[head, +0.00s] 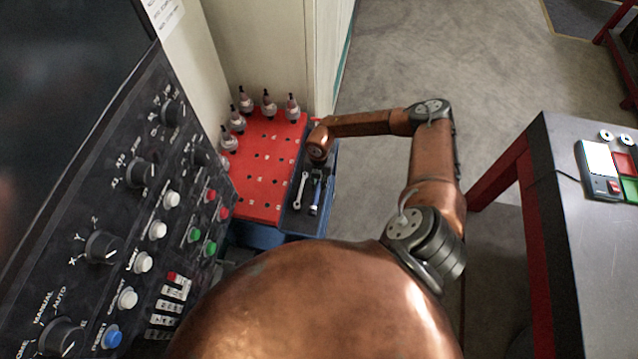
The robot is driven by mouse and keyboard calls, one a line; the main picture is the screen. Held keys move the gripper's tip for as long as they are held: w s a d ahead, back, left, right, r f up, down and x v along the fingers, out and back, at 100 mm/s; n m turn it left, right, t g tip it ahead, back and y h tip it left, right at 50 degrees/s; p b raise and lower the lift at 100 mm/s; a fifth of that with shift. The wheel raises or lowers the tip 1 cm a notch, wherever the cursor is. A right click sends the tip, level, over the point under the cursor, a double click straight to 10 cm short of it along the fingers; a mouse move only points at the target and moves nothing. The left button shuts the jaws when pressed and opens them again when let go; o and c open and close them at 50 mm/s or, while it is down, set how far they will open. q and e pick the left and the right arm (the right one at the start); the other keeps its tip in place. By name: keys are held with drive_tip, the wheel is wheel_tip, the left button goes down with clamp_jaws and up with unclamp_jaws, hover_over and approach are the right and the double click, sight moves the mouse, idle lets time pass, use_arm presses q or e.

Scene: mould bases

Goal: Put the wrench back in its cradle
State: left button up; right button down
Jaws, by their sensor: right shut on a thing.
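The silver wrench (300,190) shows at the narrow dark tray strip along the right side of the red board, lying lengthwise. My right gripper (316,174) is at the upper end of this strip, below my copper wrist, close to the wrench's upper end. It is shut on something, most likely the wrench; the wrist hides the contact. I cannot tell whether the wrench touches the tray. A cradle cannot be made out clearly. My left gripper is not in view.
A red board (262,160) with several holes carries several toolholders (267,104) along its far and left edges. A blue-and-dark tool (316,195) lies beside the wrench. A machine control panel (140,215) stands close on the left. A grey table (545,220) stands at right.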

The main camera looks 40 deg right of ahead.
idle(0.3)
drive_tip(key=shift+f+b, duration=0.35)
drive_tip(key=shift+f, duration=0.45)
idle(0.3)
drive_tip(key=shift+p, duration=0.4)
drive_tip(key=shift+f, duration=0.6)
drive_tip(key=shift+f, duration=0.2)
